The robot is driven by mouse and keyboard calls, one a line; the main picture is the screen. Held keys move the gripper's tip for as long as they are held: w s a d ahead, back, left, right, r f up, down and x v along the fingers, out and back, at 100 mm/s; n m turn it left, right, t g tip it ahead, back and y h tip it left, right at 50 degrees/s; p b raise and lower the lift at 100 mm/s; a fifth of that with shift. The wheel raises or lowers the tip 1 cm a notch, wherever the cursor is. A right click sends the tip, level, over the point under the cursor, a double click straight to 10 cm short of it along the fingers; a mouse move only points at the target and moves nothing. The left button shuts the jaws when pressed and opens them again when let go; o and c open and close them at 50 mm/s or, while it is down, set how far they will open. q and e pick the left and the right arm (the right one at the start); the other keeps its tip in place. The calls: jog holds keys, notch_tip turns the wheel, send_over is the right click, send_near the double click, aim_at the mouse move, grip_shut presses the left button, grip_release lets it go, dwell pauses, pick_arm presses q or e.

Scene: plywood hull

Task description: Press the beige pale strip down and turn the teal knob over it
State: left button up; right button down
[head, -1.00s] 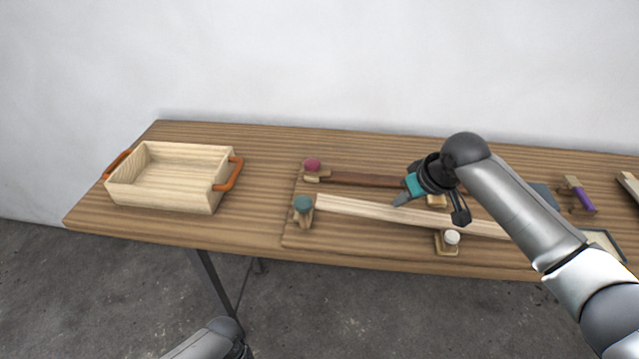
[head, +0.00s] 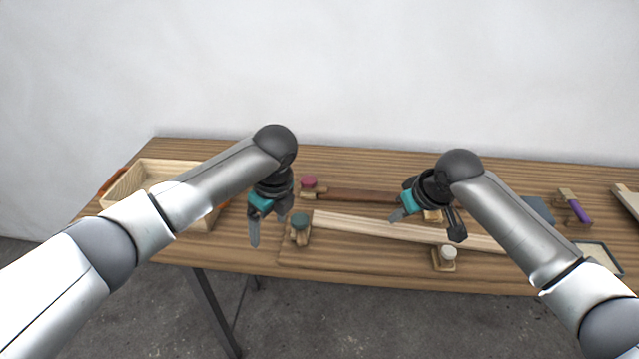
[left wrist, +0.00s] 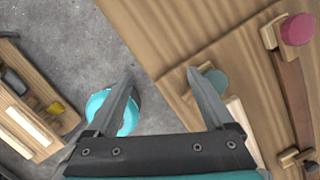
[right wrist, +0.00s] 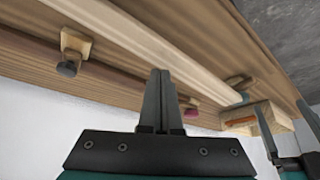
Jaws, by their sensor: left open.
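The beige pale strip (head: 360,226) runs lengthwise along a wooden board. The teal knob (head: 299,222) sits on a small wooden block at the strip's left end; it shows partly behind a finger in the left wrist view (left wrist: 214,78). My left gripper (head: 268,228) is open and empty, above and just left of the teal knob. My right gripper (head: 397,217) is over the middle of the strip; its fingers are together in the right wrist view (right wrist: 160,78). Nothing shows between them. I cannot tell whether the fingertips touch the strip.
A white knob (head: 449,253) stands at the strip's front edge. A pink knob (head: 308,183) and dark brown strip (head: 360,196) lie behind. A wooden tray (head: 150,172) at left is partly hidden by my left arm. A purple-handled tool (head: 579,211) lies at right.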

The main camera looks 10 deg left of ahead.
pick_arm(q)
jog(key=w+d+r+t, duration=0.1)
jog(key=w+d+r, duration=0.1)
jog(key=w+r, duration=0.15)
jog(key=n+y, duration=0.1)
jog(key=y, duration=0.1)
send_near(300, 219)
jog(key=shift+g, duration=0.3)
jog(key=x, duration=0.9)
jog(key=shift+w+d+r, duration=0.1)
jog(key=shift+w, duration=0.2)
jog(key=shift+c, duration=0.3)
grip_shut()
pick_arm(e)
jog(key=shift+f, duration=0.1)
jog(key=shift+f, duration=0.1)
